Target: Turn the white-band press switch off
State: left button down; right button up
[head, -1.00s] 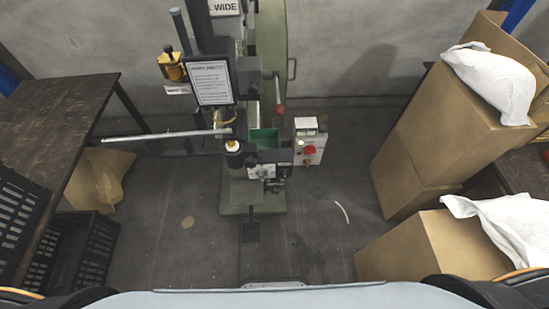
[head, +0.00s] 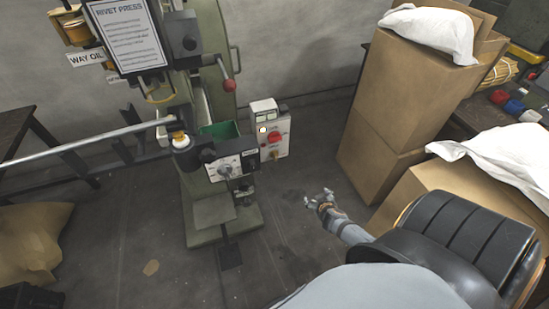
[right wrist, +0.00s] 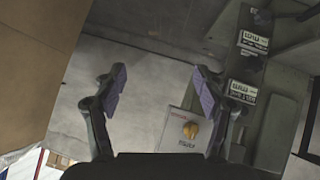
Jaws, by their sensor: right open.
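The green press (head: 221,170) stands left of centre in the head view. A pale control box (head: 272,130) is on its right side, with a lit lamp (head: 263,129), a red rotary switch (head: 274,138) and a small yellowish knob below. I cannot make out a white band clearly. My right gripper (head: 322,199) is right of and below the box, apart from it. In the right wrist view my right gripper (right wrist: 160,85) is open and empty. Beyond its right finger a pale panel with a yellow knob (right wrist: 190,130) shows. My left gripper is out of view.
Tall cardboard boxes (head: 378,110) stand to the right, with white sacks (head: 432,32) on top. A long metal bar (head: 85,140) sticks out left from the press. A red-ended lever (head: 229,86) is above the control box. The floor (head: 290,235) in front is mostly clear.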

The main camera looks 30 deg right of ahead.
jog(key=w+a+r+t+b, duration=0.2)
jog(key=w+r+t+b, duration=0.25)
jog(key=w+b, duration=0.3)
jog(key=m+t+b, duration=0.1)
jog(key=t+b, duration=0.3)
jog(key=b, duration=0.2)
send_near(276, 141)
jog(key=x, duration=0.8)
jog(key=shift+r, duration=0.1)
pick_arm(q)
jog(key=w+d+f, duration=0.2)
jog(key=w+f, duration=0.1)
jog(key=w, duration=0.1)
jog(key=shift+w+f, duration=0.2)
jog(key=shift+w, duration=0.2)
pick_arm(e)
jog(key=shift+w+d+y, duration=0.15)
jog(key=shift+w+y, duration=0.1)
jog(key=shift+y, duration=0.15)
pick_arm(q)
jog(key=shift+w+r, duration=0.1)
pick_arm(e)
jog(key=c, duration=1.2)
